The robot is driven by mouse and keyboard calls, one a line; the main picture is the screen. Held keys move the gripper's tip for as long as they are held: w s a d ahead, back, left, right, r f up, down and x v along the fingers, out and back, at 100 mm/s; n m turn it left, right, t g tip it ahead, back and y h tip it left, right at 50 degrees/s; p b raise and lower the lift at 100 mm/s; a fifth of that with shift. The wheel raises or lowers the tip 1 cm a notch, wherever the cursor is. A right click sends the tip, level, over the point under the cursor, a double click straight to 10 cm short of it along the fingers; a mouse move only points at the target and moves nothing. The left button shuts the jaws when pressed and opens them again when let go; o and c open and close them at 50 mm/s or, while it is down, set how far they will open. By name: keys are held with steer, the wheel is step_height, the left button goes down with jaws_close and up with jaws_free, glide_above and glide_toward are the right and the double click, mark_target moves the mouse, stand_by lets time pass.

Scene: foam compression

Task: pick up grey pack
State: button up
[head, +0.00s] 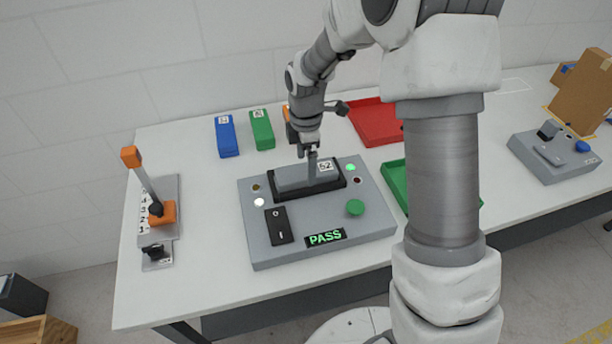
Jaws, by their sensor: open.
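The grey pack (296,177), with a white label reading 52, sits in the black-rimmed slot on top of the grey test box (330,248). My gripper (312,170) points down at the pack, close to its label end. Its jaws are open, and at least one finger shows in front of the pack. The far finger is hidden, and I cannot tell whether the jaws touch the pack.
The box shows a green PASS display (325,237), a black switch (279,226) and a green button (355,207). Blue (226,136) and green (262,130) packs stand behind. Red (377,124) and green (394,178) trays lie right; a lever unit (160,212) stands left.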

steer(key=shift+f, duration=0.7)
steer(key=c, duration=1.4)
steer(key=shift+r, duration=0.2)
